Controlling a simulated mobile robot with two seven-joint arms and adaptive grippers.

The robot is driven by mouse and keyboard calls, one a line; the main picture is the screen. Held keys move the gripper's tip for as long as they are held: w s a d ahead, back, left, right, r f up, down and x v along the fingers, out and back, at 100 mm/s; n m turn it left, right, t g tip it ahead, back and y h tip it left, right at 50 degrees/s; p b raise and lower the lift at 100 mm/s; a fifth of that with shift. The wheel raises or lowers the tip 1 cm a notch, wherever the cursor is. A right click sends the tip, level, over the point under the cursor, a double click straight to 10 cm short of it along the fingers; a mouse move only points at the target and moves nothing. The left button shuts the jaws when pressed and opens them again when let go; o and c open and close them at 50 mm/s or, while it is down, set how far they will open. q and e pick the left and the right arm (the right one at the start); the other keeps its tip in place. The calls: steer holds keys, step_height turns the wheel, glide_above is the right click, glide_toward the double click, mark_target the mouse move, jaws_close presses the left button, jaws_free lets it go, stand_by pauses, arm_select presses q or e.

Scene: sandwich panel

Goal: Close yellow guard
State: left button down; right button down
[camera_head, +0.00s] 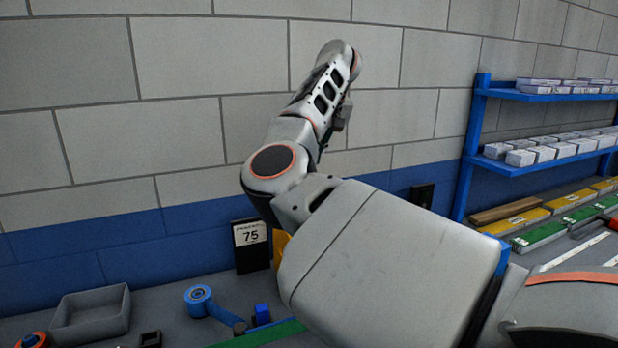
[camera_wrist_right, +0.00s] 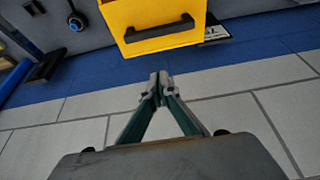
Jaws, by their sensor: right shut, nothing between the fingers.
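The yellow guard (camera_wrist_right: 180,16) is at the top of the right wrist view, a box-like yellow piece with a black bar handle (camera_wrist_right: 160,34) on its near face. In the head view only a small yellow patch (camera_head: 281,246) shows; my right arm hides the rest. My right gripper (camera_wrist_right: 160,84) is shut and empty. Its fingertips meet in front of the wall, apart from the guard and below the handle in the wrist picture. The head view shows my right arm, but the fingers cannot be made out there. My left gripper is in neither view.
A black sign marked 75 (camera_head: 250,236) stands beside the guard. A grey tray (camera_head: 91,316), a blue round-headed lever (camera_head: 199,297) and a small blue block (camera_head: 262,314) are at the lower left. Blue shelves (camera_head: 545,94) with boxes stand right. The block wall (camera_head: 195,123) is behind.

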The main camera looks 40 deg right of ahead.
steer(key=p+x, duration=0.1)
steer(key=x, duration=0.8)
steer(key=shift+s+a+f, duration=0.1)
steer(key=shift+f, duration=0.25)
steer(key=shift+s+a+f, duration=0.1)
steer(key=shift+s+a, duration=0.15)
steer(key=shift+s, duration=0.5)
steer(key=shift+s+a, duration=0.25)
steer(key=shift+s, duration=0.5)
steer(key=shift+s+p, duration=0.2)
steer(key=shift+p, duration=0.1)
steer(key=shift+s, duration=0.1)
